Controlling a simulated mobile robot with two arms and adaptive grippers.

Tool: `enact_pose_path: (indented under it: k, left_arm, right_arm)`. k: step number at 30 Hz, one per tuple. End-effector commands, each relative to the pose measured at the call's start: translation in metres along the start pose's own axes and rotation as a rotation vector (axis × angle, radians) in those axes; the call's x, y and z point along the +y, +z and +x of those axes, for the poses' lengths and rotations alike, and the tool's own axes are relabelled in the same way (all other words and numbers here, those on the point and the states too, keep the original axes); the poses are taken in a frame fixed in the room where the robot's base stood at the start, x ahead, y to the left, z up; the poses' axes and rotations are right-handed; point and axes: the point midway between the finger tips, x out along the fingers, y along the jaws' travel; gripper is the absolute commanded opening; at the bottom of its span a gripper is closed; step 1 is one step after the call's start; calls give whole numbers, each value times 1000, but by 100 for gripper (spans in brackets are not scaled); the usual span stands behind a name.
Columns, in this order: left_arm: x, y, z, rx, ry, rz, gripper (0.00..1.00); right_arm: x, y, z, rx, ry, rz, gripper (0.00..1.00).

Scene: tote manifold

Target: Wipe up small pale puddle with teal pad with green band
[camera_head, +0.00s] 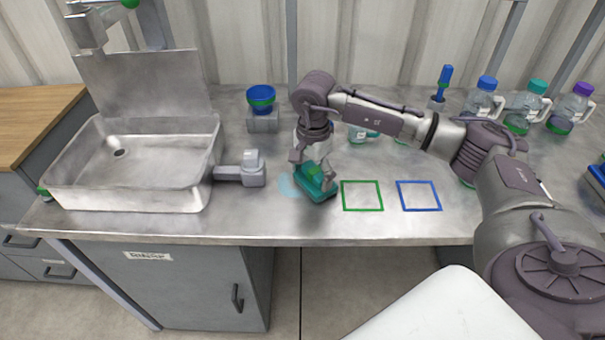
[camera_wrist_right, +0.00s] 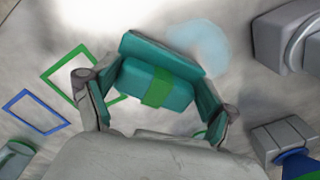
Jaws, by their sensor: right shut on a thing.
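The teal pad with a green band (camera_head: 316,187) is held in my right gripper (camera_head: 317,172), low over the steel worktop. In the right wrist view the pad (camera_wrist_right: 150,88) lies between the two fingers of my right gripper (camera_wrist_right: 157,95), which are shut on it. The small pale puddle (camera_head: 287,186) is a light blue patch just left of the pad in the head view. In the right wrist view the puddle (camera_wrist_right: 200,45) lies beside the pad's far edge. I cannot tell whether the pad touches the worktop. My left gripper is not in view.
A green square outline (camera_head: 362,195) and a blue one (camera_head: 419,195) mark the worktop (camera_head: 300,225) to the right. A steel sink (camera_head: 130,170) and a grey fixture (camera_head: 240,172) stand left. A blue-topped container (camera_head: 261,98) and several handled bottles (camera_head: 530,105) stand at the back.

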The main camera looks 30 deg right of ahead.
Motion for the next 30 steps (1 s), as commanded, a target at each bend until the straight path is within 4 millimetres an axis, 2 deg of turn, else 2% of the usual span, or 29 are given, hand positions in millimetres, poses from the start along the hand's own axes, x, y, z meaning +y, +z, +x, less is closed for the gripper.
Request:
enact_pose_path:
  k: [3,14,30]
  left_arm:
    - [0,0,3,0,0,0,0]
    - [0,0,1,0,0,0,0]
    - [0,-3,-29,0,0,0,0]
  right_arm:
    - [7,-6,3,0,6,1,29]
    - [8,-6,1,1,10,0,29]
    - [7,-6,-52,0,5,0,29]
